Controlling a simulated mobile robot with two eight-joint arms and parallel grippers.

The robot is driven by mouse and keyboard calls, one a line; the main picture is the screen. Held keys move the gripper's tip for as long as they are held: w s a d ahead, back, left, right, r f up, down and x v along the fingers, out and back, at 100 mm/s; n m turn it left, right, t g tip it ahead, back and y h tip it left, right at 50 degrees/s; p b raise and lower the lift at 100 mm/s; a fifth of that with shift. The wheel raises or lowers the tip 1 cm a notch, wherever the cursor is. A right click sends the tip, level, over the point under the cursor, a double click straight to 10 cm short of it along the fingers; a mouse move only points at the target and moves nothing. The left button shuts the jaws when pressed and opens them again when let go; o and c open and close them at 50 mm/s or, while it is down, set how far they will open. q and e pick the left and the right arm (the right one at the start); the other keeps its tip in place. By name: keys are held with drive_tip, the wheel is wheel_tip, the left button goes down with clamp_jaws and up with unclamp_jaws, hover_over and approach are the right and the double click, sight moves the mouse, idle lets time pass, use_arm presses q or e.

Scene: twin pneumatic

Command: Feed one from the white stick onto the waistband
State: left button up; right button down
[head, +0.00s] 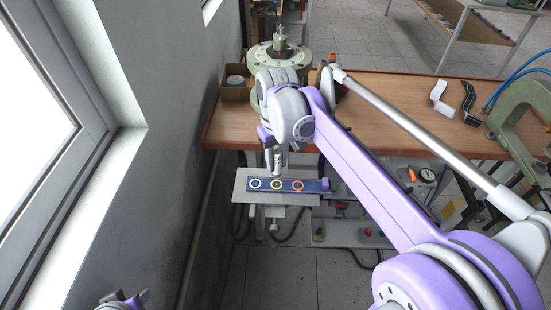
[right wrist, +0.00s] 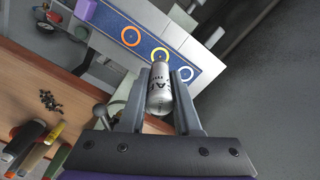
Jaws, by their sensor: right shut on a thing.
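A pale grey cylinder with dark lettering, likely the white stick (right wrist: 160,90), is clamped between the fingers of my right gripper (right wrist: 164,76); it also shows in the head view (head: 277,164). A dark blue strip with white, yellow and orange rings, likely the waistband (head: 318,185), lies on a grey plate (head: 243,190). It also shows in the right wrist view (right wrist: 182,67). The cylinder's far end is close to the yellow ring; I cannot tell whether it touches. The right gripper hangs over the strip (head: 273,147). Part of my left arm's end (head: 122,301) shows at bottom left; its jaws are unclear.
A brown workbench (head: 225,128) lies behind the strip. It carries a green round-based fixture (head: 293,61), a white bracket (head: 439,98), a black bracket (head: 468,103) and a green C-frame (head: 520,108). Small black pieces (right wrist: 48,101) lie on it. A window wall is at left.

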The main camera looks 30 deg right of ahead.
sight(277, 173)
use_arm(q)
drive_tip(key=shift+w, duration=0.1)
use_arm(e)
drive_tip(key=shift+w, duration=0.1)
idle(0.3)
use_arm(q)
drive_tip(key=shift+s+f+b, duration=0.45)
drive_tip(key=shift+f+b, duration=0.1)
drive_tip(key=shift+f, duration=0.25)
drive_tip(key=shift+s+f+b, duration=0.4)
drive_tip(key=shift+f+b, duration=0.1)
drive_tip(key=shift+f, duration=0.3)
use_arm(e)
drive_tip(key=shift+f, duration=2.1)
use_arm(q)
drive_tip(key=shift+s+f, duration=0.1)
drive_tip(key=shift+f, duration=0.15)
use_arm(e)
drive_tip(key=shift+f, duration=0.4)
drive_tip(key=shift+r+p, duration=1.3)
drive_tip(key=shift+r, duration=1.75)
use_arm(q)
drive_tip(key=r, duration=0.1)
drive_tip(key=w+r, duration=0.1)
drive_tip(key=r, duration=0.1)
drive_tip(key=w+r, duration=0.1)
drive_tip(key=shift+w+r, duration=0.15)
use_arm(e)
drive_tip(key=shift+s, duration=0.2)
drive_tip(key=shift+f, duration=0.1)
